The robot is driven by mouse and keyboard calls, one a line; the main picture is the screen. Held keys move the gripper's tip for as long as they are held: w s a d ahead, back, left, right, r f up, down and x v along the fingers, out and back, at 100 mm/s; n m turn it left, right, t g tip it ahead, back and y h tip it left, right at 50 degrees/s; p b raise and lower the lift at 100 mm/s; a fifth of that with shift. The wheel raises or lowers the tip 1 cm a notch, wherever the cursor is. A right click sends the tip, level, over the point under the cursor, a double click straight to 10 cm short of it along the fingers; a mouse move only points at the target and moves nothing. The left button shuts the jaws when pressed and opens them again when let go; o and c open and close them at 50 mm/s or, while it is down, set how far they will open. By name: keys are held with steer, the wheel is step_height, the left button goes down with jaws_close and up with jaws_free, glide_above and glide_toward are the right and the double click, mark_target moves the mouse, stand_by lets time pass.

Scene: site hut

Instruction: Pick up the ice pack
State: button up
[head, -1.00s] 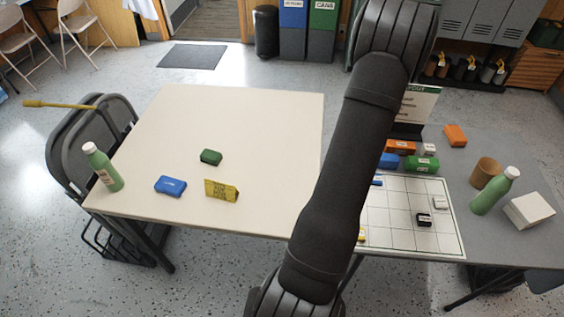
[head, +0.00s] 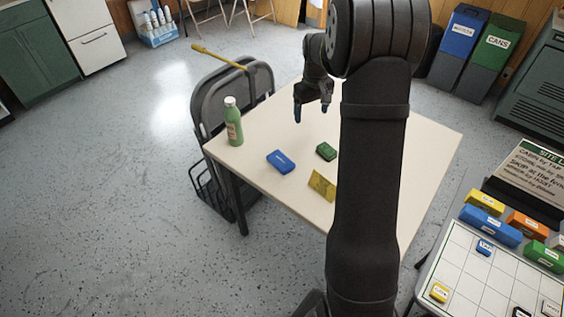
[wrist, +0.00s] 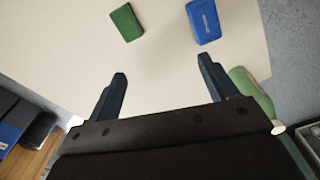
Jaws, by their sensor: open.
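A blue pack with white lettering (head: 281,161), which looks like the ice pack, lies flat on the cream table (head: 425,150) near its left edge. It also shows at the top right of the wrist view (wrist: 204,21). My gripper (head: 311,110) is open and empty above the far part of the table, beyond the blue pack. In the wrist view the two fingertips (wrist: 163,68) are spread apart, and the blue pack lies beyond the right one, not between them.
A green block (head: 326,152) and a yellow sign-like card (head: 321,186) lie near the blue pack. A green bottle (head: 233,122) stands at the table's left corner, beside folded chairs (head: 213,105). A gridded board (head: 480,275) with coloured blocks is at lower right.

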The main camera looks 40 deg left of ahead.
steer(key=s+a+f+n, duration=0.1)
steer(key=s+a+n, duration=0.1)
steer(key=s+a, duration=0.55)
glide_above(281, 160)
steer(key=f, duration=1.1)
steer(key=shift+s+a+f, duration=0.1)
steer(key=shift+s+f, duration=0.25)
steer(key=shift+w+f, duration=0.2)
steer(key=shift+f, duration=1.25)
steer(key=shift+w+f, duration=0.2)
steer(key=shift+f, duration=1.2)
steer(key=c, duration=1.1)
steer(key=shift+c, duration=0.2)
steer(key=shift+r, duration=0.1)
